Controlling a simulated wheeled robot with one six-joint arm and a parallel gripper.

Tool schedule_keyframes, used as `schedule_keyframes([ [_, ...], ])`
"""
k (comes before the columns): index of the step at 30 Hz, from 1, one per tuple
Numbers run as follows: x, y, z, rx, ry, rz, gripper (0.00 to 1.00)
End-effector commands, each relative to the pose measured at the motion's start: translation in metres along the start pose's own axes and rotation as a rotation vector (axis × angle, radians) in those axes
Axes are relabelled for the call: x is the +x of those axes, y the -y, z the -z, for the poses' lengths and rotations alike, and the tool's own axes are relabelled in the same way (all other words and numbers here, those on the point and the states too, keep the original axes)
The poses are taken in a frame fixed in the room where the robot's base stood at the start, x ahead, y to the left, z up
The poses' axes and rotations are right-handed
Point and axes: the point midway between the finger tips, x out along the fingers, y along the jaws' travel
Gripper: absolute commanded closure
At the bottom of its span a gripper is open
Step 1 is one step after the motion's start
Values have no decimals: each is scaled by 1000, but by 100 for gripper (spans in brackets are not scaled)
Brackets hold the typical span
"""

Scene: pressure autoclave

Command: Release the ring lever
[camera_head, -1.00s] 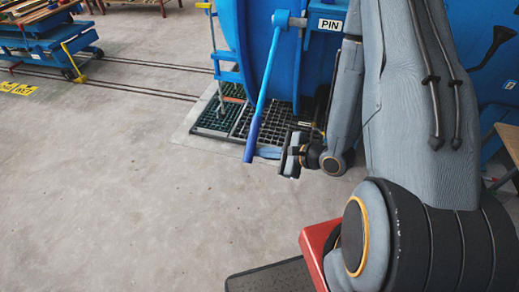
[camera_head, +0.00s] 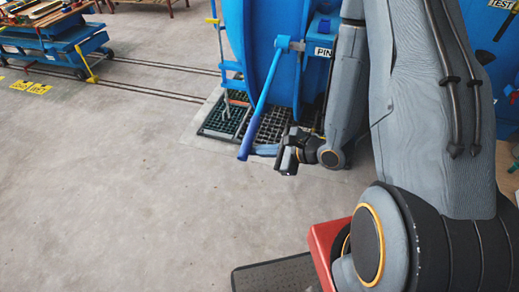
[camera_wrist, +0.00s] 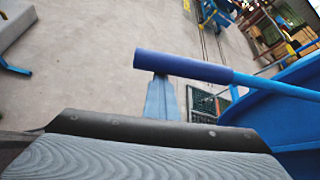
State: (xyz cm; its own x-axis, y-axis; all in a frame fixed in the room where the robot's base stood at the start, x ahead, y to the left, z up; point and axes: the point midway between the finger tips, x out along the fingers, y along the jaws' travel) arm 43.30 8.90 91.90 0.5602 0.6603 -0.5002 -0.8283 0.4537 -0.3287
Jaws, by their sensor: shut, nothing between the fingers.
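The ring lever (camera_head: 263,96) is a light blue bar with a darker blue grip (camera_head: 249,139). It hangs from a pivot on the blue autoclave ring and slants down to the left. My gripper (camera_head: 264,149) is shut and empty, just right of the grip's lower end. In the wrist view the grip (camera_wrist: 185,66) crosses in front of the tips of my shut fingers (camera_wrist: 163,98). The fingers are beside the grip, not around it; they look close to or touching it, but I cannot tell which.
The blue autoclave (camera_head: 248,30) stands behind the lever, with a PIN sign (camera_head: 323,53) near the pivot. A floor grating (camera_head: 222,120) lies below. A blue cart (camera_head: 60,45) stands on rails at far left. The concrete floor at left and front is clear.

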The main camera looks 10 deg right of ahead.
Motion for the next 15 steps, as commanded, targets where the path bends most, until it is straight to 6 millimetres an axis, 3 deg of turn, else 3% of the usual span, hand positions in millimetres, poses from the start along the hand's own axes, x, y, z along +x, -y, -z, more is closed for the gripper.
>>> schedule_keyframes([
  [1, -4, 2, -16, -13, 33, 3, 100],
  [3, -5, 2, -20, -15, 35, 1, 100],
  [15, -6, 0, -24, -16, 36, -4, 100],
])
